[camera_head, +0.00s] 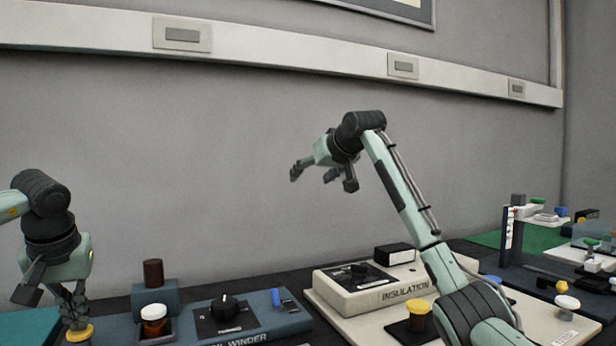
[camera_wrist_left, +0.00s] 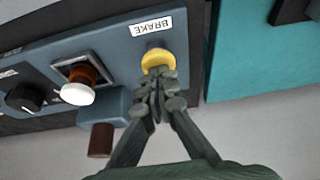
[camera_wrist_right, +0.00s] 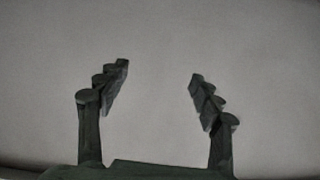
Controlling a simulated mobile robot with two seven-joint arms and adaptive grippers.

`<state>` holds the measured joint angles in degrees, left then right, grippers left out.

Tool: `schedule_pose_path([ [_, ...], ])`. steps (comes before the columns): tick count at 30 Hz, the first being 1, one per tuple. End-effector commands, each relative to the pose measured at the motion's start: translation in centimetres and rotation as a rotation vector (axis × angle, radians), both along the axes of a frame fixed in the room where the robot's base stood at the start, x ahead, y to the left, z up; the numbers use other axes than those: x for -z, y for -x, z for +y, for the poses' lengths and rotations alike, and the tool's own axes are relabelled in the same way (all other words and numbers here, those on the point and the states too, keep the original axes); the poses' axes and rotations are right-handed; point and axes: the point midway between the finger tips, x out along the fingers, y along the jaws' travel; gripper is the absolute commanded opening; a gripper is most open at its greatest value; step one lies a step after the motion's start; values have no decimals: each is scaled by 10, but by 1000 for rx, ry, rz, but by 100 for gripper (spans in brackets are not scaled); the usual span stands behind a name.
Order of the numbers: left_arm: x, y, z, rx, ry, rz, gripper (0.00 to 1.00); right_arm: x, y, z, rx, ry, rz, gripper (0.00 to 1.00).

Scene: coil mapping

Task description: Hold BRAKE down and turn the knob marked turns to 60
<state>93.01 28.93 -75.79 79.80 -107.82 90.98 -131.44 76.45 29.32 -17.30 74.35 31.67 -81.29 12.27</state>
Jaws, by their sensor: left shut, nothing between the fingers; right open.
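The blue-grey coil winder panel (camera_head: 262,306) stands at the front left in the head view. Its black knob (camera_head: 224,305) has a label below it that is partly legible as turns; the knob also shows in the left wrist view (camera_wrist_left: 25,97). The yellow BRAKE button (camera_wrist_left: 158,61) sits beside the BRAKE label (camera_wrist_left: 152,23). My left gripper (camera_wrist_left: 160,85) is shut and empty, its fingertips at the yellow button, seemingly touching it; whether it is pressed I cannot tell. My right gripper (camera_head: 322,178) is open and empty, raised before the wall, away from the knob.
A brown-and-white spool (camera_head: 154,318) and a dark brown cylinder (camera_head: 153,273) stand between the brake and the knob. The cream INSULATION unit (camera_head: 372,285) is right of the winder. My right arm crosses in front of the right-hand board. The air above the knob is clear.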

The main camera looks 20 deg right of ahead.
Motion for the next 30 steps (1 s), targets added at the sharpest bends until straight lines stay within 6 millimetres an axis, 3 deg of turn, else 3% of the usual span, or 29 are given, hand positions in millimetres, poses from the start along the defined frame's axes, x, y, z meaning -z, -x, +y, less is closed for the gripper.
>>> schedule_pose_path([
  [9, 2, 1, 0, 1, -1, 4, 0, 0, 0, 1, -2, 1, 1, 66],
  [13, 2, 1, 0, 1, -1, 4, 0, 7, -3, 20, -56, 61, 36, 66],
  [16, 2, 1, 0, 1, -1, 4, 0, 23, -7, 60, -184, 201, 112, 66],
  [19, 2, 1, 0, 1, -1, 4, 0, 46, -5, 117, -389, 423, 223, 66],
  [24, 2, 1, 0, 1, -1, 4, 0, 86, 18, 203, -822, 867, 422, 66],
  [27, 2, 1, 0, 1, -1, 4, 0, 103, 39, 236, -1077, 1108, 531, 66],
  [30, 2, 1, 0, 1, -1, 4, 0, 113, 59, 256, -1308, 1303, 631, 66],
])
